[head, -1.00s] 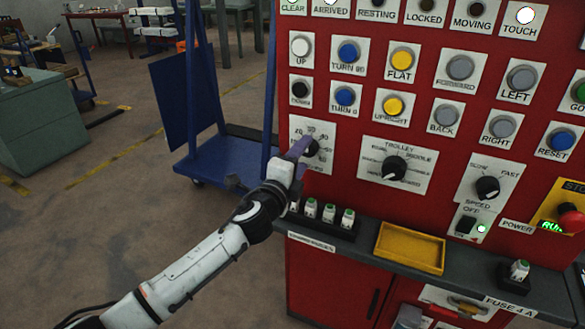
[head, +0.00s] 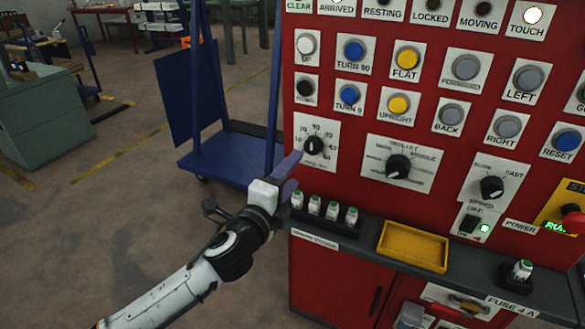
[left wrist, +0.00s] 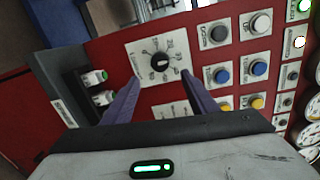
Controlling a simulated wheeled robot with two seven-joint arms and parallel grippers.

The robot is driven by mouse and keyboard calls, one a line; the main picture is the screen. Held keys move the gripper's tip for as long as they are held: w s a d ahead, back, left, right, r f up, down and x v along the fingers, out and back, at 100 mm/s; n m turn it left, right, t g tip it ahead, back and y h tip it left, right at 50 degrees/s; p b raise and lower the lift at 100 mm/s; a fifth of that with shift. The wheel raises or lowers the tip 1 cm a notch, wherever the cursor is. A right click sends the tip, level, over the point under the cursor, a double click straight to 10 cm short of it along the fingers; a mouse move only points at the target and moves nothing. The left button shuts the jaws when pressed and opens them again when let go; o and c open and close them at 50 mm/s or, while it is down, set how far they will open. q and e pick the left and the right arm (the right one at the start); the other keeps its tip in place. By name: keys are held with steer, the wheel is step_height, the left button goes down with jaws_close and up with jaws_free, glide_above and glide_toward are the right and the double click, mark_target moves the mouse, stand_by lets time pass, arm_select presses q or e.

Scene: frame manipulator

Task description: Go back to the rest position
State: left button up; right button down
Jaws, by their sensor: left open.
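My left gripper (head: 287,174) is in front of the lower left of the red control panel (head: 352,228), below and left of a black rotary knob (head: 314,146). In the left wrist view its two purple fingers (left wrist: 156,95) stand apart with nothing between them. The same knob shows beyond the fingertips in the left wrist view (left wrist: 160,62), and the fingers look clear of it. My right gripper is not in view.
A shelf below the panel holds several green-topped fuses (head: 332,210) and a yellow tray (head: 412,247). A blue trolley (head: 228,155) stands behind my left arm. A red stop button (head: 574,221) is at the right. Open floor lies at the left.

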arm_select(q)
steer(key=s+a+f+n+g+y, duration=0.1)
steer(key=s+f+n, duration=0.25)
steer(key=f, duration=0.35)
steer(key=s+a+f+n+g, duration=0.1)
steer(key=s+f+n+g, duration=0.15)
steer(key=s+f, duration=0.3)
steer(key=s+a+f+n+g, duration=0.1)
steer(key=s+a+f+n, duration=0.2)
steer(key=s+f+n, duration=0.2)
steer(key=s+a+f+n+g+y, duration=0.1)
steer(key=s+a+f+n+g, duration=0.1)
steer(key=s+f+n, duration=0.3)
steer(key=s+a+f+n+g+y, duration=0.1)
steer(key=s+a+f+n, duration=0.4)
steer(key=s+f, duration=0.5)
steer(key=s, duration=0.6)
steer(key=shift+w+g, duration=0.1)
steer(key=shift+g, duration=0.15)
